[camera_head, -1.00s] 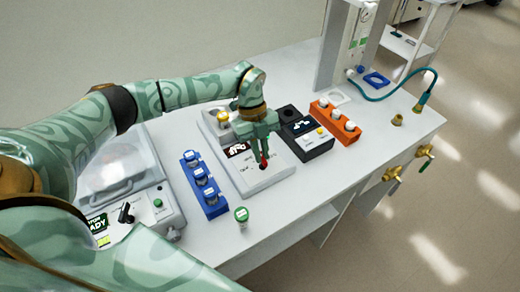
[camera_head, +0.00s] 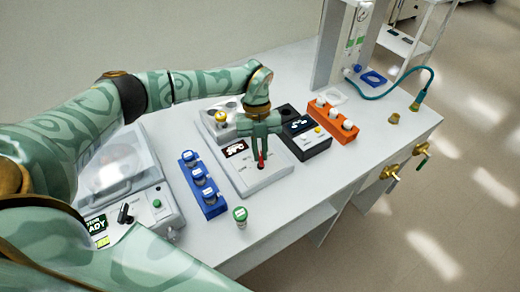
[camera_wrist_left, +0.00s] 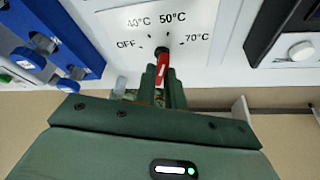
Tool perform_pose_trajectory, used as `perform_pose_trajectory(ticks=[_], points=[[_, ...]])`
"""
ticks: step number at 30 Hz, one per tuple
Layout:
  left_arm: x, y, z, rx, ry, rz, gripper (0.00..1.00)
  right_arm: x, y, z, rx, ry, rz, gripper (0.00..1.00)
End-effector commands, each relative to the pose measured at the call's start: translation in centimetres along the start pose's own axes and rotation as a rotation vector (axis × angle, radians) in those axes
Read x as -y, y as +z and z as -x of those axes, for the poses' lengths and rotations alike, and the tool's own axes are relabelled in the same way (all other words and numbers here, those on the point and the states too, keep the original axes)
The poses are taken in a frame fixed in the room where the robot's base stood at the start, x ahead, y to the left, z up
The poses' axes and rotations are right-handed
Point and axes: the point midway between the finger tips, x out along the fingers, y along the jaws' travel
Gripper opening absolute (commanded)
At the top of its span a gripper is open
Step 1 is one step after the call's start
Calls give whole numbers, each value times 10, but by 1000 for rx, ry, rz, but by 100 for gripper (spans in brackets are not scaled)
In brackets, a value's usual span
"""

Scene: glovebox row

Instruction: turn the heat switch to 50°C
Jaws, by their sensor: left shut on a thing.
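The red heat switch (camera_head: 261,164) stands on the front panel of a white heating device (camera_head: 270,178) with two wells and a dark display (camera_head: 236,149). My left gripper (camera_head: 260,152) is above the panel, pointing down, shut on the switch. In the left wrist view, the gripper (camera_wrist_left: 163,80) holds the red switch lever (camera_wrist_left: 162,72) between its fingers. The dial (camera_wrist_left: 200,22) reads OFF, 40°C, 50°C and 70°C. The switch's black hub lies below the 50°C tick; its exact setting is hard to tell. My right gripper is out of view.
A blue rack (camera_head: 211,206) with capped vials stands left of the device, a green-capped vial (camera_head: 240,216) in front. A black device (camera_head: 318,143) and an orange rack (camera_head: 334,120) stand right. A domed machine (camera_head: 155,215) is at the left.

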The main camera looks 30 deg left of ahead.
Motion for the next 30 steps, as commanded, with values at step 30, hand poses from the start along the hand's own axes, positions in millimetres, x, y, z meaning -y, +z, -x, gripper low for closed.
perform_pose_trajectory(ticks=[30], points=[[1,1,124,5,-4,2,33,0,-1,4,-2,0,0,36]])
